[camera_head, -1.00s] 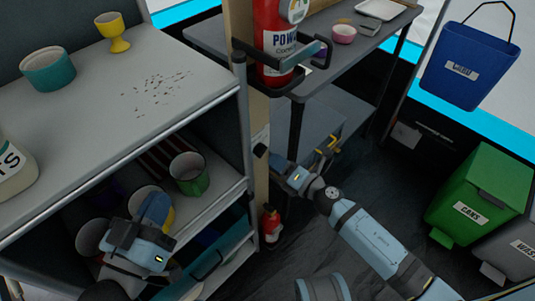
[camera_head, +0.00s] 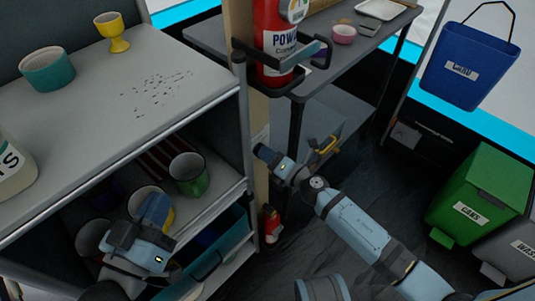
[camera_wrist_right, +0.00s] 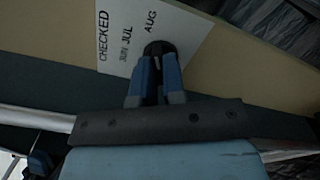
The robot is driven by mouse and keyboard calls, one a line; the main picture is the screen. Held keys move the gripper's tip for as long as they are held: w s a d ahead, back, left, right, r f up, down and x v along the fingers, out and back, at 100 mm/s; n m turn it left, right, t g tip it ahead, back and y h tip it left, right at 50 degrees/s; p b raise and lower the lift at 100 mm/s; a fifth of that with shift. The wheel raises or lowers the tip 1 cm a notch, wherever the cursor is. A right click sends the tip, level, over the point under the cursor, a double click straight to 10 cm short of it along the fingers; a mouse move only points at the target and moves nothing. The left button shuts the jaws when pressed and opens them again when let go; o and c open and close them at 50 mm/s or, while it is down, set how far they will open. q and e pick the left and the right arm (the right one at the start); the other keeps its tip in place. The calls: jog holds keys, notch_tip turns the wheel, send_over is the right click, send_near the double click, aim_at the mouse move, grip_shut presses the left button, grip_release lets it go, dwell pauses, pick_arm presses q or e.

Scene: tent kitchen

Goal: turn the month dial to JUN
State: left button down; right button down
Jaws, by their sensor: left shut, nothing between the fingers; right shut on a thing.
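A white card (camera_wrist_right: 172,22) in the right wrist view reads CHECKED, JUN, JUL and AUG. A round black month dial (camera_wrist_right: 157,47) sits at its lower edge. My right gripper (camera_wrist_right: 158,62) is shut on the dial, its blue fingers on either side of the knob. I cannot tell which month the dial points to. In the head view my right gripper (camera_head: 262,152) is against the tan post (camera_head: 261,105), and the dial is hidden there. My left gripper (camera_head: 155,208) is shut and empty in front of the lower shelf with the mugs.
The grey shelf unit (camera_head: 90,130) carries a teal bowl (camera_head: 47,70) and a yellow egg cup (camera_head: 113,32). A red extinguisher (camera_head: 275,40) in a black bracket is above my right gripper. Bins (camera_head: 485,190) stand at the right. Dark floor lies between.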

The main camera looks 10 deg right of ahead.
pick_arm(q)
jog(key=shift+r, duration=0.2)
jog(key=shift+a+f+y+p, duration=0.15)
jog(key=shift+a+y+p, duration=0.65)
jog(key=shift+p, duration=1.75)
pick_arm(e)
jog(key=shift+f+m, duration=0.1)
jog(key=shift+m, duration=4)
jog(key=c, duration=1.2)
grip_release()
